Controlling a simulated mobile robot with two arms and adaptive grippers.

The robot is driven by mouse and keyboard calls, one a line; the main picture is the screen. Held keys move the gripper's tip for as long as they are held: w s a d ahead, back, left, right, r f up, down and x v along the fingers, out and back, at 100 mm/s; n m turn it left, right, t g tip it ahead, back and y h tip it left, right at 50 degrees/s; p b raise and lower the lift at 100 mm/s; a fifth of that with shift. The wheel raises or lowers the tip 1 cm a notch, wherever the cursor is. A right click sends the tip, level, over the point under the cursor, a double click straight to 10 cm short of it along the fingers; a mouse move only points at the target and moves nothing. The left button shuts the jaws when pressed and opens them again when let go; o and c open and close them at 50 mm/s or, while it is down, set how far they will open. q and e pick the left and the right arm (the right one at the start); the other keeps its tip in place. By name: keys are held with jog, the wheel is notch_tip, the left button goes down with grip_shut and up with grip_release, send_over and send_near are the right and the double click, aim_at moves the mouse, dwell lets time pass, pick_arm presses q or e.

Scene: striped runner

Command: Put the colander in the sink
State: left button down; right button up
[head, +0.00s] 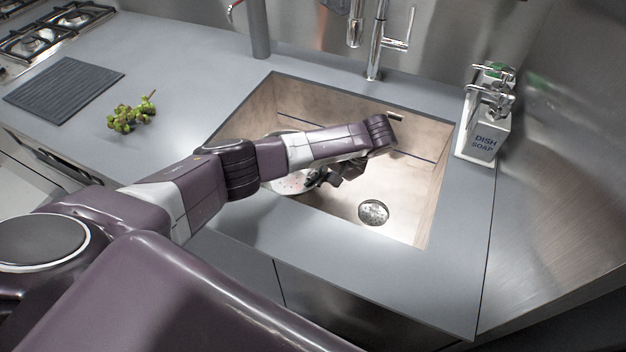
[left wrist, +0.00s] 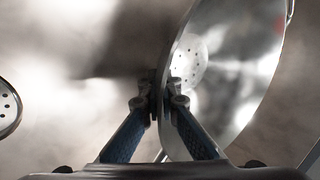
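The colander (head: 290,183) is a shiny metal bowl with small holes, in the sink (head: 425,200) on its left side. My left arm crosses in front and hides much of it. My left gripper (head: 330,177) is down in the sink at the colander's right side. In the left wrist view the colander (left wrist: 235,80) stands steeply tilted, and its rim passes between the two fingertips (left wrist: 165,95), which are closed on it. I cannot tell whether the colander touches the sink floor. My right gripper is not in view.
The sink drain (head: 373,212) lies right of the colander. A faucet (head: 374,45) stands behind the sink, and dish soap bottles (head: 482,135) stand at its right. Green grapes (head: 131,114) and a dark ribbed mat (head: 65,82) lie on the left counter. The front counter is clear.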

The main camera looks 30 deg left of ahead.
aim_at(326, 170)
pick_arm(q)
jog(key=c, duration=2.2)
grip_release()
jog(key=shift+f, duration=0.1)
jog(key=shift+o, duration=0.2)
jog(key=v, duration=0.7)
jog(key=p+v, duration=0.2)
jog(key=v, duration=0.2)
jog(key=shift+a+r, duration=0.1)
jog(key=shift+r, duration=0.15)
jog(key=shift+d+r+p, duration=0.35)
jog(key=shift+p, duration=0.05)
